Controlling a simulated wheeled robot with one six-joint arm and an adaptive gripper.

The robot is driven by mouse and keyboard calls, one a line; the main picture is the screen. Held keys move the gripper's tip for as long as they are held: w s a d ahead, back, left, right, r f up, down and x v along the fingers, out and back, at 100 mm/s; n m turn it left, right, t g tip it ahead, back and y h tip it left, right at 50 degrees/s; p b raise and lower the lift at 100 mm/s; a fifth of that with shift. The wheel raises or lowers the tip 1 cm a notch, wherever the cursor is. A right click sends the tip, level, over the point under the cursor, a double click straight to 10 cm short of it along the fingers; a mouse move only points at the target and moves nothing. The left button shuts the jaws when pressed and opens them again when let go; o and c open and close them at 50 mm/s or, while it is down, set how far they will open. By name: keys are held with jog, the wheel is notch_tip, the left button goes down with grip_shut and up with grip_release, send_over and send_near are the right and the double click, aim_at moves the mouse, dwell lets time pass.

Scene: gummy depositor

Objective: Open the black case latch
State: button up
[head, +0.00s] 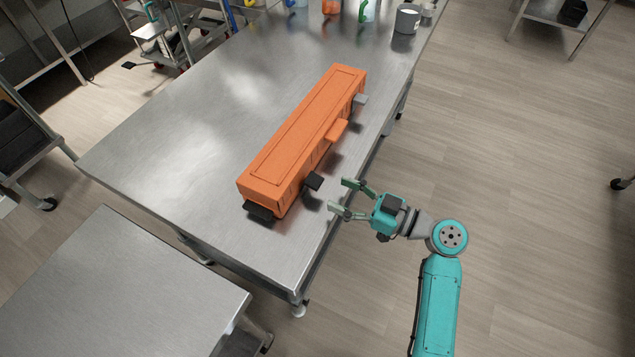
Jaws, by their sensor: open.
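An orange case (300,138) lies lengthwise on the steel table, with its lid closed. On its right long side, near the front, a black latch (313,181) sticks out. A grey latch (360,99) sticks out near the far end of the same side, and an orange handle (337,130) sits between them. Another black part (259,212) shows at the near short end. My gripper (339,196) is open and empty, just right of the black latch. Its fingers point left toward the latch and are apart from it.
The steel table (165,150) has free room left of the case. A grey cup (407,19) and several coloured bottles stand at its far end. A second steel table (110,285) stands at the lower left. Open floor (520,200) lies to the right.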

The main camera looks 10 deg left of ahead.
aim_at(317, 184)
jog(key=x, duration=0.6)
jog(key=shift+w+a, duration=0.15)
jog(key=shift+a, duration=0.2)
